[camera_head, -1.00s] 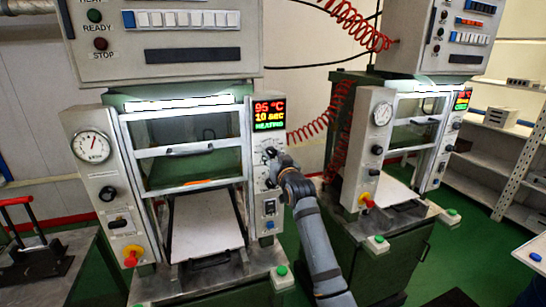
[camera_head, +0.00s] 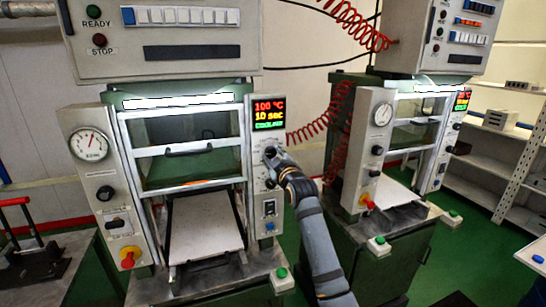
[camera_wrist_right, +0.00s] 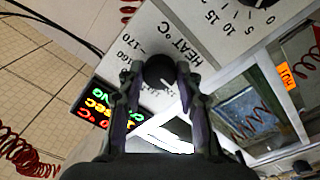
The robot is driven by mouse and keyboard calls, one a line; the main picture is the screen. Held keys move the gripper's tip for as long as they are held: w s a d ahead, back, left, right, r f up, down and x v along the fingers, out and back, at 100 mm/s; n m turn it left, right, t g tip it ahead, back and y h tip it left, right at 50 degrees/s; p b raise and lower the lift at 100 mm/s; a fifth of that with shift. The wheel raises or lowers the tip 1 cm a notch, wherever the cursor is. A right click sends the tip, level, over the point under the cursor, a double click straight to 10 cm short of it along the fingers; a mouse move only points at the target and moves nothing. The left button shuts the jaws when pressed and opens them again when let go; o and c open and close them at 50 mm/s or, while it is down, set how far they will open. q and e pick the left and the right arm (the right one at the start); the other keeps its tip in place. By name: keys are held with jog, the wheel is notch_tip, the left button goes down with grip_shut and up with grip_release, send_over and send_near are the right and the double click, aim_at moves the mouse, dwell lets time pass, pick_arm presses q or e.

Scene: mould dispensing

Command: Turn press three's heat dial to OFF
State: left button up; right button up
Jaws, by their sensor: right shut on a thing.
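The near press (camera_head: 108,205) has a white right-hand control panel; I cannot read a press number on it. Its black heat dial (camera_wrist_right: 160,71) shows in the right wrist view, beside "HEAT °C" and a scale with 160 and 170. My right gripper (camera_wrist_right: 159,80) is shut on the dial, one finger on each side. In the head view the right gripper (camera_head: 272,157) reaches that panel from the lower right and mostly hides the dial. The display (camera_head: 268,112) above it reads 100 °C and 10 sec. My left gripper is not in view.
Another black knob (camera_wrist_right: 258,2) sits on the same panel. A toggle switch (camera_head: 269,208) is below my gripper. A second press (camera_head: 372,155) stands to the right, with red coiled hoses between. Shelves (camera_head: 497,150) are at the far right.

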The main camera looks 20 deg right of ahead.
jog(key=shift+r+n, duration=0.1)
jog(key=shift+n, duration=0.3)
jog(key=o, duration=1.2)
jog(key=shift+c, duration=0.2)
jog(key=shift+s, duration=0.3)
jog(key=s, duration=1.1)
jog(key=shift+s+d+f, duration=0.15)
jog(key=shift+s+f, duration=0.05)
